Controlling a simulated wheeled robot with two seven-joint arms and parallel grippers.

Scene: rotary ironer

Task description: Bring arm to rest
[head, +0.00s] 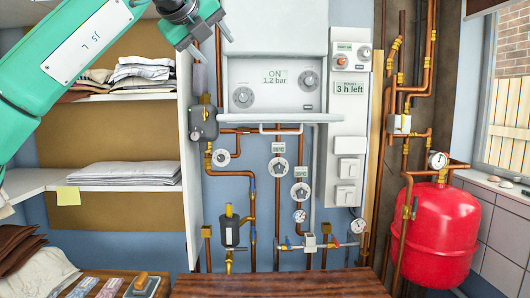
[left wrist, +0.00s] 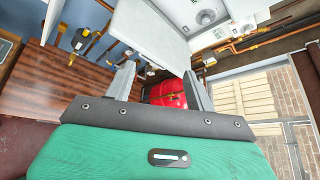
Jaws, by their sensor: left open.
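My left arm (head: 85,50), green with dark joints, reaches in from the upper left in the head view. Its gripper (head: 212,42) is high up, in front of the left edge of the white boiler unit (head: 270,85). In the left wrist view the gripper (left wrist: 160,76) has its two grey fingers spread apart. Nothing is held between them; the red tank (left wrist: 165,92) shows in the background beyond the gap. My right gripper is in neither view.
Shelves with folded linen (head: 130,172) stand at the left. Copper pipes, gauges and valves cover the blue wall below the boiler. A red tank (head: 437,235) stands at the right beside a window. A wooden table (head: 280,284) lies at the bottom.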

